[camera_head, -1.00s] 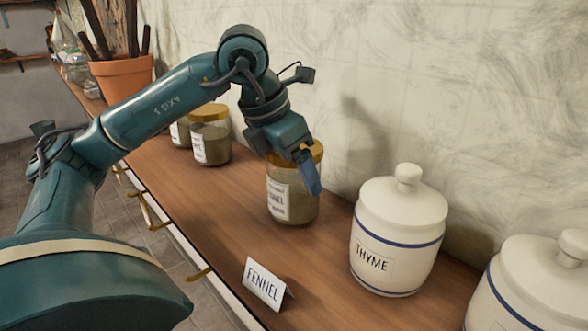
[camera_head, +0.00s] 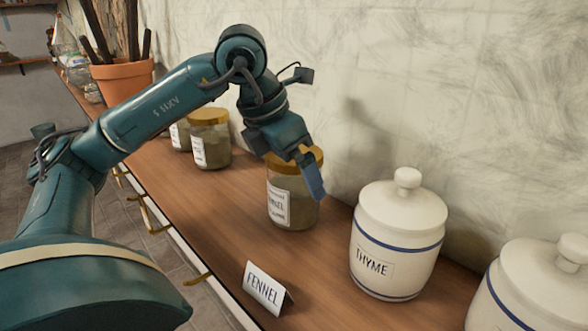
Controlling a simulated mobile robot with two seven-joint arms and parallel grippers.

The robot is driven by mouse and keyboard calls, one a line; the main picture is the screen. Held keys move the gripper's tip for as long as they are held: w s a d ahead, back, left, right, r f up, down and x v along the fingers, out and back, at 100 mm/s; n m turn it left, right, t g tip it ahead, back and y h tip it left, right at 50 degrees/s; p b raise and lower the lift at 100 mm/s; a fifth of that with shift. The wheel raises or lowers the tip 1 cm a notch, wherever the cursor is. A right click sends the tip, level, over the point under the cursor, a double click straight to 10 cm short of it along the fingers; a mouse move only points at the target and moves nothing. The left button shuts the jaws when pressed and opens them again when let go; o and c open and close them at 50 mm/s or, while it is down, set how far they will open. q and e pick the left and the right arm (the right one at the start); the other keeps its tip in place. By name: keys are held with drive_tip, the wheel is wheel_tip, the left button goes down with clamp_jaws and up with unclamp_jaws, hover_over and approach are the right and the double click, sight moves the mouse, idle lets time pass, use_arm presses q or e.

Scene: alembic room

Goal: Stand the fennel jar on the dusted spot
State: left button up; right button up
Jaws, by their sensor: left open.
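The fennel jar (camera_head: 291,208) is a glass jar with a gold lid, a white label and greyish-green contents. It stands upright on the wooden shelf in the middle of the head view. My left gripper (camera_head: 311,178) is open at its lid, coming from above. One blue finger hangs in front of the lid's right side; the other finger is hidden, and I cannot tell whether they touch the jar. A folded FENNEL card (camera_head: 264,287) stands nearer on the shelf. I cannot make out a dusted spot. My right gripper is not in view.
A white THYME canister (camera_head: 398,235) stands right of the jar, with another white canister (camera_head: 540,285) beyond it. Two gold-lidded jars (camera_head: 211,140) and a terracotta pot (camera_head: 123,78) stand farther left. Bare shelf (camera_head: 215,205) lies left of the jar; the wall is behind.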

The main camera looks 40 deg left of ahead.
use_arm(q)
drive_tip(key=p+v, duration=0.2)
drive_tip(key=v, duration=0.8)
drive_tip(key=shift+r, duration=0.1)
drive_tip(key=shift+s+a+r, duration=0.1)
drive_tip(key=shift+s+r, duration=0.2)
drive_tip(key=shift+r, duration=0.2)
